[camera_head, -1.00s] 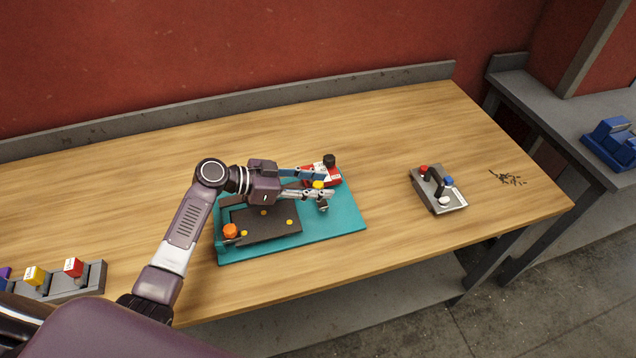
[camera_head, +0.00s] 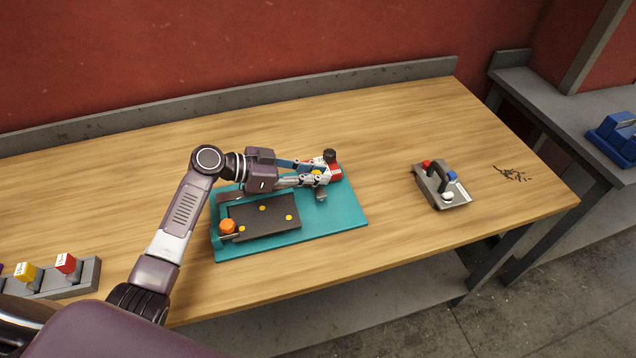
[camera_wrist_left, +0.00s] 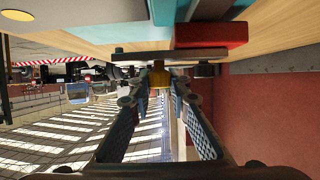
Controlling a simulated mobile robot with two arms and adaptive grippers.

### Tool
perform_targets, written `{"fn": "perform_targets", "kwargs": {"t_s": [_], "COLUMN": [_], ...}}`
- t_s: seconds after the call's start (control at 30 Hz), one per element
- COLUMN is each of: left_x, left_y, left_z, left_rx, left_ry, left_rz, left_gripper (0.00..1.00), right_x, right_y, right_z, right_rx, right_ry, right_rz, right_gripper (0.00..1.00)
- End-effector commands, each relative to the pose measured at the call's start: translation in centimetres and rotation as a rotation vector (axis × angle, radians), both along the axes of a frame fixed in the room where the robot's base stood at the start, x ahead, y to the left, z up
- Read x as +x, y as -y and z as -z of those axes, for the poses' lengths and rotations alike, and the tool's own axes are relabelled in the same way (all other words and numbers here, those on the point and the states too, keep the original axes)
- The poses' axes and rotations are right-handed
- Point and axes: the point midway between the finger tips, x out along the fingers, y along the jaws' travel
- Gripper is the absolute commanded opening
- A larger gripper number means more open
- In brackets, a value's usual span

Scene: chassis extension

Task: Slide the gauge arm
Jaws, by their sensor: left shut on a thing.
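The teal board (camera_head: 345,212) lies on the wooden table. At its far right corner is a red and white block (camera_head: 334,172) with a black knob (camera_head: 330,155). A small yellow knob (camera_head: 316,173) sits beside the block. My left gripper (camera_head: 322,174) comes from the left and is shut on this knob. In the left wrist view the yellow knob (camera_wrist_left: 160,77) is between the fingertips, against a grey bar (camera_wrist_left: 165,55) that looks like the gauge arm. The red block (camera_wrist_left: 210,35) is close beside the bar. The fingers hide part of the arm in the head view.
A dark plate (camera_head: 265,218) with yellow dots and an orange knob (camera_head: 227,226) are on the board's left. A grey box with a handle (camera_head: 440,186) stands to the right. A grey rack (camera_head: 80,280) is at lower left. Table between board and box is clear.

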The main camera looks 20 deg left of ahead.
Motion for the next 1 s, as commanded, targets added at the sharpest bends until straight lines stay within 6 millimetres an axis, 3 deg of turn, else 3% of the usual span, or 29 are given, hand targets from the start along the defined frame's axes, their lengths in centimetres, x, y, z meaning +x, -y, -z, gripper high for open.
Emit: {"fn": "perform_targets", "kwargs": {"t_s": [0.03, 0.33, 0.37, 0.5, 0.83, 1.0], "left_x": [0.2, 0.2, 0.2, 0.2, 0.0, -1.1], "left_y": [-0.2, -0.2, -0.2, -0.1, -0.4, -2.2], "left_z": [0.3, -0.1, 0.0, 0.0, -0.1, -0.9], "left_rx": [0.001, 0.0, 0.0, 0.0, 0.001, 0.003], "left_ry": [0.002, 0.0, 0.0, 0.0, -0.001, 0.0], "left_rz": [0.0, 0.0, 0.0, 0.0, 0.0, -0.001], "left_gripper": [0.0, 0.0, 0.2, 0.36, 0.36, 0.36], "right_x": [0.0, 0.0, 0.0, 0.0, -0.2, -0.1], "right_y": [0.0, -0.1, -0.1, -0.3, -0.2, -0.2], "right_z": [0.7, 0.4, 0.4, 0.4, 0.5, 0.5], "right_rx": [0.0, 0.001, 0.001, 0.003, 0.002, 0.002], "right_ry": [0.0, 0.0, 0.0, -0.002, -0.004, -0.002], "right_rz": [0.0, -0.001, -0.001, 0.0, -0.001, 0.0], "right_gripper": [0.3, 0.3, 0.3, 0.3, 0.3, 0.3]}}
